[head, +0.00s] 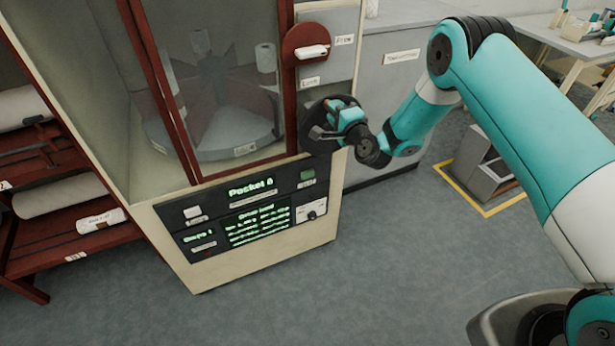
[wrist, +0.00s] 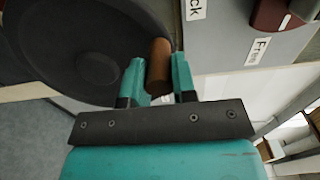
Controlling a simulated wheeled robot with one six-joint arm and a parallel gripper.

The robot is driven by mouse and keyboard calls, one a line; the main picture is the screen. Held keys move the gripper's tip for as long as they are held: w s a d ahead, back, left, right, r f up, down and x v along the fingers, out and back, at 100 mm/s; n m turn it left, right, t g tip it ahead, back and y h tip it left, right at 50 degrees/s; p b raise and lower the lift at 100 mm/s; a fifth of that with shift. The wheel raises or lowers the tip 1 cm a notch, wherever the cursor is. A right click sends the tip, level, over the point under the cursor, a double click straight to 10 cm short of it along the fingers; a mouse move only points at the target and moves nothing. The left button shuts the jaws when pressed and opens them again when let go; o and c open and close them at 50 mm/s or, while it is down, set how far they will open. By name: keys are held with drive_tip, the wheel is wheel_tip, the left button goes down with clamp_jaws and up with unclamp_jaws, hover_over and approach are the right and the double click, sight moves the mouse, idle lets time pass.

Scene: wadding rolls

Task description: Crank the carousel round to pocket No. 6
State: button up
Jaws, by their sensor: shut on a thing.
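The carousel (head: 235,135) stands behind the red-framed door of the cream cabinet, with a pale roll inside. The dark crank disc (head: 309,112) is on the cabinet's right front; it also fills the upper left of the wrist view (wrist: 80,45). My gripper (wrist: 159,72) is shut on the brown crank handle (wrist: 159,55), one teal finger on each side. In the head view my gripper (head: 345,118) covers part of the disc and hides the handle. The upper display (head: 252,188) reads "Pocket" and a digit, perhaps 6, too blurred to be sure.
Above the crank is a red round knob (head: 305,45) with a white lever, between "Free" and "Lock" labels; the lever lies nearly level, pointing right. A rack of rolls (head: 70,195) stands left, a grey box (head: 485,180) right.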

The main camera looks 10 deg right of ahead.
drive_tip(key=shift+w+d+b, duration=0.2)
drive_tip(key=shift+d+b, duration=0.25)
drive_tip(key=shift+d, duration=0.25)
drive_tip(key=shift+w+d+b, duration=0.3)
drive_tip(key=shift+d+b, duration=0.55)
drive_tip(key=shift+d, duration=0.05)
drive_tip(key=o, duration=0.9)
drive_tip(key=shift+r, duration=0.1)
drive_tip(key=shift+o, duration=0.2)
